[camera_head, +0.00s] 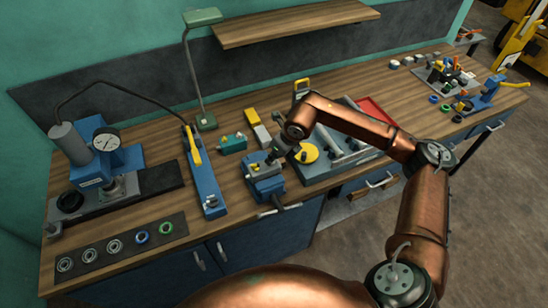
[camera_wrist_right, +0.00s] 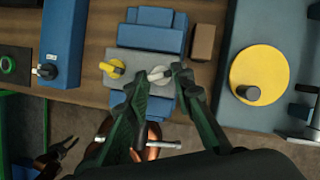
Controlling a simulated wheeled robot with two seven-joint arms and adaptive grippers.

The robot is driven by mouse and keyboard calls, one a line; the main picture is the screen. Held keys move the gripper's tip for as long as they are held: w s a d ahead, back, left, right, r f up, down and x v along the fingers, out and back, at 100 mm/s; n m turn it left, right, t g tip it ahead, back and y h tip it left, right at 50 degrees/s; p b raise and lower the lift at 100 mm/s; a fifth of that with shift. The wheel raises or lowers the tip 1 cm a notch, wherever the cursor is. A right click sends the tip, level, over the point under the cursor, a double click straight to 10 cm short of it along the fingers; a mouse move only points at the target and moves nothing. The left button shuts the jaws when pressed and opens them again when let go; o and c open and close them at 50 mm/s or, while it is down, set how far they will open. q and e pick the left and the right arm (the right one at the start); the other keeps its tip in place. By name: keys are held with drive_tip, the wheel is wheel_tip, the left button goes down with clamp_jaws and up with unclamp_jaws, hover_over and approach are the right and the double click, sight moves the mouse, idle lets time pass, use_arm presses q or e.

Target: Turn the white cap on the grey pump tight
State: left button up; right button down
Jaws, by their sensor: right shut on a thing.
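The grey pump (camera_wrist_right: 140,63) is held between the blue jaws of a vise (camera_wrist_right: 150,38) in the right wrist view. A yellow cap (camera_wrist_right: 112,68) sits on its left side and the white cap (camera_wrist_right: 159,75) on its right. My right gripper (camera_wrist_right: 159,73) is shut on the white cap, one finger on each side. In the head view my right gripper (camera_head: 274,155) is over the vise (camera_head: 266,187) at the bench front, and hides most of the pump and caps. A dark gripper (camera_wrist_right: 66,147), apparently my left, shows small at the wrist view's lower left; its jaws are unclear.
Right of the vise is a blue-grey plate with a yellow disc (camera_wrist_right: 259,75). Left are a long blue tool with a yellow lever (camera_head: 203,175) and a gauge press (camera_head: 100,158). A teal box (camera_head: 232,143) and lamp (camera_head: 203,75) stand behind. The front edge is near.

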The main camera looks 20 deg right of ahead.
drive_tip(key=m, duration=0.1)
drive_tip(key=m+h+b, duration=0.1)
drive_tip(key=m, duration=0.1)
drive_tip(key=shift+a+f+m, duration=0.15)
drive_tip(key=shift+a+m, duration=0.05)
drive_tip(key=shift+m, duration=0.1)
drive_tip(key=shift+s+a+m+h+b, duration=0.1)
drive_tip(key=shift+m+h+b, duration=0.75)
drive_tip(key=shift+m, duration=0.65)
drive_tip(key=c, duration=1.7)
unclamp_jaws()
drive_tip(key=shift+o, duration=0.2)
drive_tip(key=shift+r, duration=0.35)
drive_tip(key=v, duration=1.1)
drive_tip(key=shift+s+r, duration=0.2)
drive_tip(key=shift+s, duration=0.1)
